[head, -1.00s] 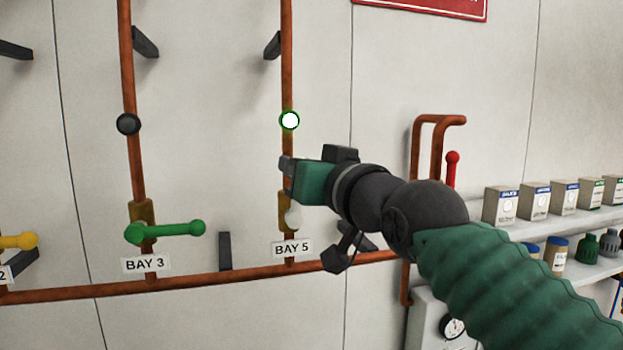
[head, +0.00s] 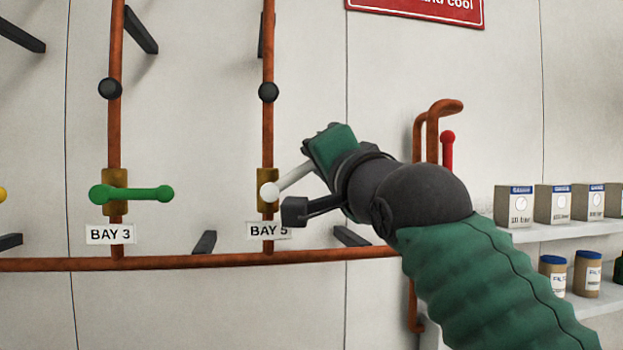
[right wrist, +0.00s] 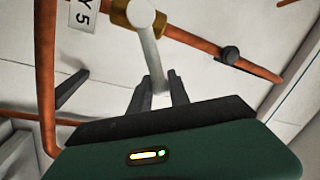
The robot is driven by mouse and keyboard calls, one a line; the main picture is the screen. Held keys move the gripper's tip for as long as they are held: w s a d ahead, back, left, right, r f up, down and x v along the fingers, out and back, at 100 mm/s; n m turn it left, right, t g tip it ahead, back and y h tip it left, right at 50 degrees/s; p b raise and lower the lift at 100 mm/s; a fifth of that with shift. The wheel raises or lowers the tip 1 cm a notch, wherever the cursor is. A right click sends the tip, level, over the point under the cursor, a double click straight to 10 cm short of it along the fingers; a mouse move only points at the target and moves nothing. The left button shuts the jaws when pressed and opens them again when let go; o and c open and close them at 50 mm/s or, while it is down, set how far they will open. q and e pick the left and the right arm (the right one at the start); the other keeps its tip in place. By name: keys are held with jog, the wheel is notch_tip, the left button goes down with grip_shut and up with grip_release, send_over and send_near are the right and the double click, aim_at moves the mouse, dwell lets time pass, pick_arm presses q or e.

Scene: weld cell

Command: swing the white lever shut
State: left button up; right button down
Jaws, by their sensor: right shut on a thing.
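The white lever (head: 292,179) is mounted on the brass valve body (head: 263,181) of the BAY 5 pipe. It slants from its round hub up to the right, between upright and level. My right gripper (head: 312,168) is shut on its outer end; the hand hides the tip in the head view. In the right wrist view, the lever (right wrist: 151,50) runs down from the valve to between the two dark fingers of my right gripper (right wrist: 157,84). My left gripper is not in view.
A green lever (head: 132,194) lies level on the BAY 3 pipe to the left. A red-knobbed handle (head: 447,150) and bent copper pipes (head: 420,150) stand to the right. Shelves (head: 530,236) with boxes and jars are at far right. A copper pipe (head: 180,263) runs below.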

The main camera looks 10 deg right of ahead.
jog(key=f+m+b, duration=0.1)
jog(key=m+b, duration=0.1)
jog(key=d+f+m+h+b, duration=0.1)
jog(key=f+m+b, duration=0.1)
jog(key=m, duration=0.1)
jog(key=f+m+h+b, duration=0.1)
jog(key=f+m+b, duration=0.1)
jog(key=shift+w+d+m, duration=0.1)
jog(key=shift+d+m, duration=0.05)
jog(key=shift+m, duration=0.25)
jog(key=shift+f, duration=0.15)
jog(key=c, duration=1.6)
grip_release()
jog(key=shift+o, duration=1.1)
